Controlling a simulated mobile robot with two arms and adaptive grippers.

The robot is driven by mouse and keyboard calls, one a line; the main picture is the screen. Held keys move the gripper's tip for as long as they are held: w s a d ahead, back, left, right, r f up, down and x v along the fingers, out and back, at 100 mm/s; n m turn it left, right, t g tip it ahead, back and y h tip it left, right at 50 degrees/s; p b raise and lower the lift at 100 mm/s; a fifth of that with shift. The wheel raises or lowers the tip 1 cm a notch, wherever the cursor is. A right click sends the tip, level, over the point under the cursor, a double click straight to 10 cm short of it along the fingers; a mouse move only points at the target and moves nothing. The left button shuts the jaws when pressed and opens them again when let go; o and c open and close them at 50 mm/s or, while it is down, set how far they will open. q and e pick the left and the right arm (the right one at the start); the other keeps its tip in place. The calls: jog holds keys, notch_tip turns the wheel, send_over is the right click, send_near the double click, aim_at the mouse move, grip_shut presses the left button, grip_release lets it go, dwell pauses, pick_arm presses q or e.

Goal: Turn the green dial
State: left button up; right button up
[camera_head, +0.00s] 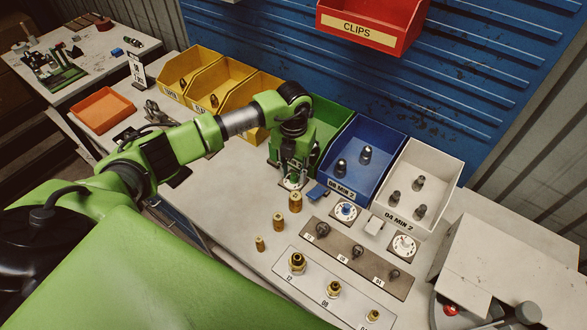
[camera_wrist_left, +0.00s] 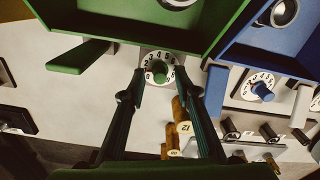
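The green dial (camera_head: 293,182) sits at the front of the green bin (camera_head: 327,119), mostly hidden by my left gripper in the head view. In the left wrist view the green dial (camera_wrist_left: 158,71) shows a green knob on a round white face with black numbers. My left gripper (camera_head: 292,172) points down over it. Its two fingers (camera_wrist_left: 160,77) are spread, one on each side of the dial, with a visible gap to the knob. Nothing is held. I cannot tell how high the fingertips are above the face. My right gripper is not in view.
A blue dial (camera_head: 345,211) and a white dial (camera_head: 403,245) stand to the right, before the blue bin (camera_head: 340,188) and white bin (camera_head: 445,180). Brass fittings (camera_head: 295,202) stand just in front of my gripper. Yellow bins (camera_head: 205,62) are to the left.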

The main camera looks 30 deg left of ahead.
pick_arm(q)
jog(key=shift+f, duration=0.1)
jog(key=shift+c, duration=0.4)
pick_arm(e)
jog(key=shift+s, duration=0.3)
pick_arm(q)
grip_shut()
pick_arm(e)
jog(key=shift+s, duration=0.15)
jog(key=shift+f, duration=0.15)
pick_arm(q)
jog(key=m+b, duration=0.2)
jog(key=b, duration=0.1)
jog(key=shift+f+m, duration=0.15)
jog(key=shift+m, duration=0.15)
jog(key=shift+m+b, duration=1.6)
jog(key=shift+b, duration=0.05)
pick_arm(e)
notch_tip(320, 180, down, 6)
pick_arm(q)
jog(key=shift+r, duration=0.2)
jog(key=shift+o, duration=0.4)
grip_release()
